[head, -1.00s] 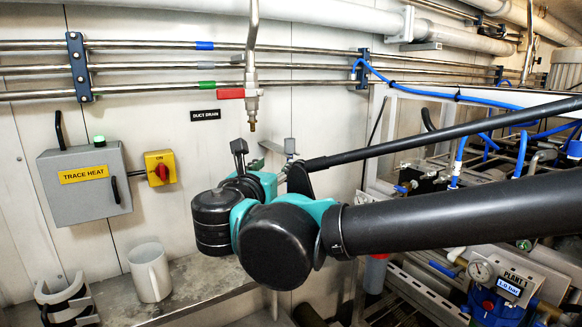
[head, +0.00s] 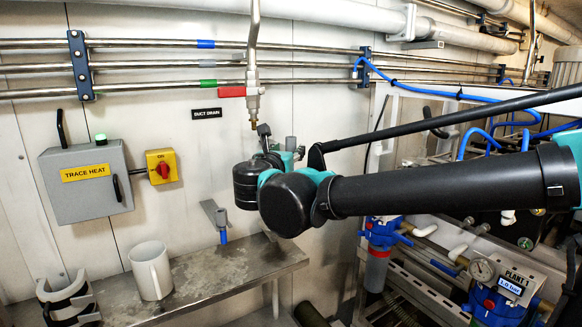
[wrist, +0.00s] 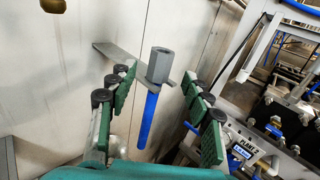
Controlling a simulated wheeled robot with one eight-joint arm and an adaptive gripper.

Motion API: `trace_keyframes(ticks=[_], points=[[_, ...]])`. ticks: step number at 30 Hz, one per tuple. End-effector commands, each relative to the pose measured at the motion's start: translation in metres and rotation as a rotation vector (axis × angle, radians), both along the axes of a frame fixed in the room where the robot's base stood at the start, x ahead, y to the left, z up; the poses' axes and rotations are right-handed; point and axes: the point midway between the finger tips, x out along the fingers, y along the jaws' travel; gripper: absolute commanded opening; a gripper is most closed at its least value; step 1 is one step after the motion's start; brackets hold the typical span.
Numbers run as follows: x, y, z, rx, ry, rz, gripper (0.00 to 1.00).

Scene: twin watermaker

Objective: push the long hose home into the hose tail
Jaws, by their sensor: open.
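In the wrist view a long blue hose (wrist: 147,122) hangs upright below a grey hexagonal fitting (wrist: 159,65), seemingly the hose tail, at the end of a flat wall bracket (wrist: 122,58). Whether the hose is fully seated cannot be told. My gripper (wrist: 160,98) is open, its green-padded fingers standing on either side of the hose and fitting with gaps visible; whether it lies level with them in depth is unclear. In the head view a grey fitting (head: 291,143) shows beside my arm, likely the same one; its hose is hidden behind my arm.
A second wall bracket (head: 209,208) at the left carries a short blue hose piece (head: 223,237). A brass outlet (head: 253,124) hangs above my gripper. A white mug (head: 150,270) stands on the metal shelf (head: 205,282). Plant pipework (head: 497,290) fills the right side.

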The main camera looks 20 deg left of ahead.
Motion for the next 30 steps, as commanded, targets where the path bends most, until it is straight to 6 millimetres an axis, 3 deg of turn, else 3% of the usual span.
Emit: trace_keyframes(ticks=[9, 17, 27, 30], points=[[0.042, 0.004, -0.001, 0.0, 0.0, -0.003, 0.5], [0.046, 0.005, -0.001, 0.0, 0.0, -0.001, 0.5], [0.045, 0.005, -0.001, 0.0, 0.0, -0.001, 0.08], [0.045, 0.005, -0.001, 0.0, 0.0, -0.001, 0.0]])
